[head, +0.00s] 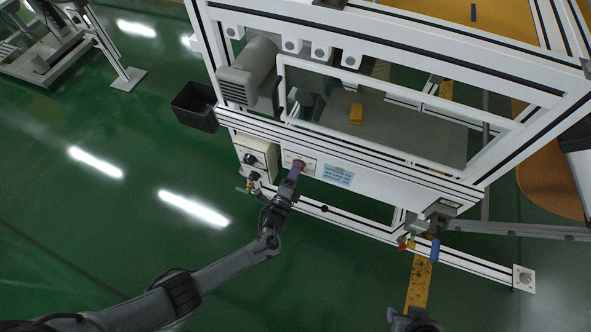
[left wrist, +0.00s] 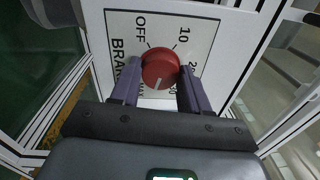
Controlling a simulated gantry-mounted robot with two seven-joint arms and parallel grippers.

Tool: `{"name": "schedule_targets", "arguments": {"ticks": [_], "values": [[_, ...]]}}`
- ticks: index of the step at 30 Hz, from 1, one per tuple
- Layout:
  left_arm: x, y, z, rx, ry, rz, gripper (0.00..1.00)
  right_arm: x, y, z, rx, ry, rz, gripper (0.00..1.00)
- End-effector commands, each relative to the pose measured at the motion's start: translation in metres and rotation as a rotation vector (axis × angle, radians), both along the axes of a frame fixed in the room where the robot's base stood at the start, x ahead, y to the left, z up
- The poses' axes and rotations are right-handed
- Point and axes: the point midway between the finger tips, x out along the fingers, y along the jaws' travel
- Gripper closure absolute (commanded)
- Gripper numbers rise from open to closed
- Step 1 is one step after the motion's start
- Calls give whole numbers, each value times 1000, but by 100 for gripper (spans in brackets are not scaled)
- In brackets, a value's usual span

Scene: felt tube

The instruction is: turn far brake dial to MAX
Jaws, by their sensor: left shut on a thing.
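The red brake dial (left wrist: 161,66) sits on a white plate (left wrist: 205,40) marked BRAKE, OFF, 10 and 20 in the left wrist view. The lower marks are partly hidden. The dial's white pointer line points down and slightly left, towards a partly covered mark by the left finger. My left gripper (left wrist: 160,85) is shut on the dial, one finger on each side. In the head view my left gripper (head: 296,172) reaches the small plate on the machine's front beam and covers most of the dial. My right gripper's jaws are not seen.
A box with black knobs (head: 256,156) stands just left of the dial. A blue-handled part (head: 435,248) hangs farther right. Green floor in front is mostly clear.

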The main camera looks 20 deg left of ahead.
Motion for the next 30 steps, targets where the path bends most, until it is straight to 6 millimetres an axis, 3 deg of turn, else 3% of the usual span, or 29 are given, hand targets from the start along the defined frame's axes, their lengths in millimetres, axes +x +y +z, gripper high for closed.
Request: {"name": "schedule_targets", "arguments": {"ticks": [12, 30], "values": [[0, 1, 0, 241, 2, 0, 85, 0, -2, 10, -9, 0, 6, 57], [0, 1, 0, 292, 2, 0, 85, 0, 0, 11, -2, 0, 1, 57]]}}
